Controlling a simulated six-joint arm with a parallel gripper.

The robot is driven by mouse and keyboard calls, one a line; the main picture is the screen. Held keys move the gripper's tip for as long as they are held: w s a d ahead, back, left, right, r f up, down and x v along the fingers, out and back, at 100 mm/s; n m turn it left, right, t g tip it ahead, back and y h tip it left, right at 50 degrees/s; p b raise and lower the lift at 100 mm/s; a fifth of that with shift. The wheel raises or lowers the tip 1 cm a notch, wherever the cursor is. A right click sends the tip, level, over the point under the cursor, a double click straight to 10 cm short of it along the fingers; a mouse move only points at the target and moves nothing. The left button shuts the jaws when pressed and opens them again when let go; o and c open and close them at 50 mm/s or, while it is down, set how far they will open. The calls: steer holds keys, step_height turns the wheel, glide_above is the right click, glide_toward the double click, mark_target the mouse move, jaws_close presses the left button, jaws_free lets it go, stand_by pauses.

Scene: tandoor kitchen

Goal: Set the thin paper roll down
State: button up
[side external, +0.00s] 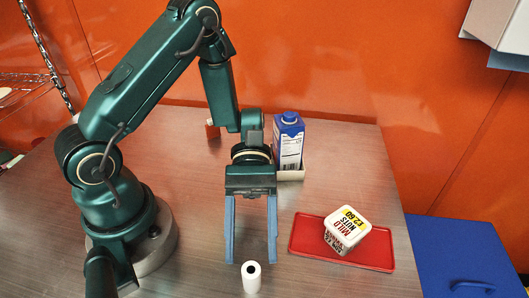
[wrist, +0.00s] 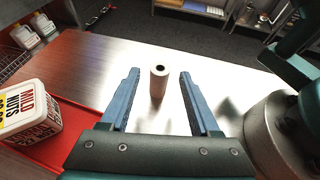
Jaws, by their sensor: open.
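The thin paper roll (side external: 251,278) is white with a dark core hole and stands upright on the table near its front edge. In the wrist view the roll (wrist: 158,82) stands between and beyond the tips of my two blue fingers, with a gap on each side. My gripper (side external: 251,262) is open, its fingers pointing down toward the table just behind the roll in the side view. Nothing is held in my gripper (wrist: 159,72).
A red tray (side external: 305,235) holds a white-lidded nuts tub (side external: 346,229) to the right; the tub (wrist: 27,112) is at left in the wrist view. A blue-and-white carton (side external: 289,143) stands behind in a shallow holder. The table (side external: 190,220) is clear left of the roll.

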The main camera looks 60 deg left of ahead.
steer(key=v, duration=0.5)
steer(key=shift+a+r, duration=0.1)
steer(key=shift+s+a+r+m+t+y, duration=0.15)
steer(key=shift+a+r+m+t+y, duration=0.15)
steer(key=shift+r+m+y, duration=0.3)
steer(key=s+a+r+m+t+y, duration=0.1)
steer(key=a+r+m+t+y, duration=0.5)
steer(key=r+m+t+y, duration=0.2)
steer(key=shift+s+a+r+m+t+y, duration=0.3)
steer(key=shift+m+t+y, duration=0.7)
steer(key=shift+t, duration=1.3)
